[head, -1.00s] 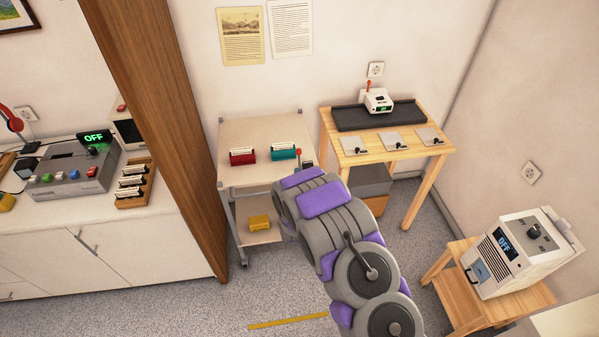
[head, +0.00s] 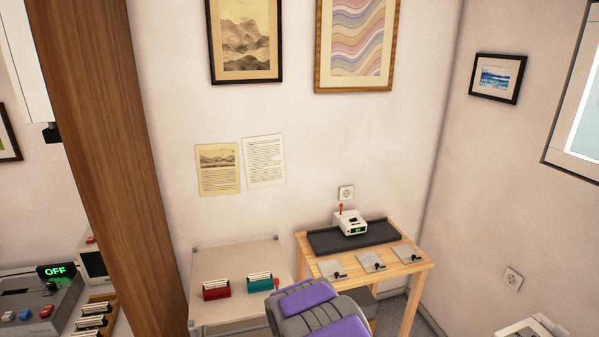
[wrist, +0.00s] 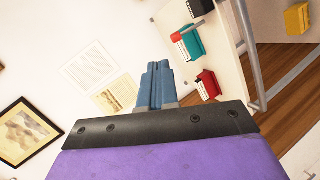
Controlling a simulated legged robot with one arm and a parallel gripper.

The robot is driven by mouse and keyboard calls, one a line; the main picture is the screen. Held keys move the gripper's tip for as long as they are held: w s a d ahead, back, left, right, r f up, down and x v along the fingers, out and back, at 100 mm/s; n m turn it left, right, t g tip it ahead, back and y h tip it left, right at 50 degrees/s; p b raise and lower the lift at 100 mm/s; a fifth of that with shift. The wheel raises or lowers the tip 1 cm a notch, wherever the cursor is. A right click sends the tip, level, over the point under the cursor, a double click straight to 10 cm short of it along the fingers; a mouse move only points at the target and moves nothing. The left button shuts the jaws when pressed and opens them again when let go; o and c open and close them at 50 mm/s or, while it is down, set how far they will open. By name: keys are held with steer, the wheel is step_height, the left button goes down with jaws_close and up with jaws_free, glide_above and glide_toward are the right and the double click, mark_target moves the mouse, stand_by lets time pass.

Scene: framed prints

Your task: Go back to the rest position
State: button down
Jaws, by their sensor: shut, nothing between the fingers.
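My gripper (wrist: 156,86) shows in the wrist view with its blue fingers pressed together and nothing between them. In the wrist view it points toward the wall and the cart, with the teal card holder (wrist: 188,42) and the red card holder (wrist: 208,86) to its right. In the head view my purple and grey arm rises at the bottom centre, in front of the cart and the wooden table; the gripper itself cannot be made out there.
A cart (head: 235,262) carries a red holder (head: 216,289) and a teal holder (head: 259,282). The wooden table (head: 416,267) holds a dark tray (head: 325,242), a white device (head: 351,224) and small plates. A wooden post (head: 115,150) stands at left. Framed prints (head: 355,45) hang above.

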steer(key=s+d+r+m+g, duration=0.3)
steer(key=s+d+r, duration=0.15)
steer(key=s, duration=0.35)
steer(key=s+d+r+m+g, duration=0.3)
steer(key=s+r, duration=0.2)
steer(key=s, duration=0.2)
steer(key=s+d+r+m+g, duration=0.25)
steer(key=s+d+r, duration=0.2)
steer(key=s, duration=0.35)
steer(key=s+d+r+m+g, duration=0.2)
steer(key=s, duration=0.8)
steer(key=s+d+r+m+g, duration=0.2)
steer(key=s+m, duration=0.1)
steer(key=s, duration=0.7)
steer(key=s+d+r+m+g+h, duration=0.1)
steer(key=s+d+r+m+g, duration=0.1)
steer(key=s, duration=0.8)
steer(key=shift+r, duration=0.4)
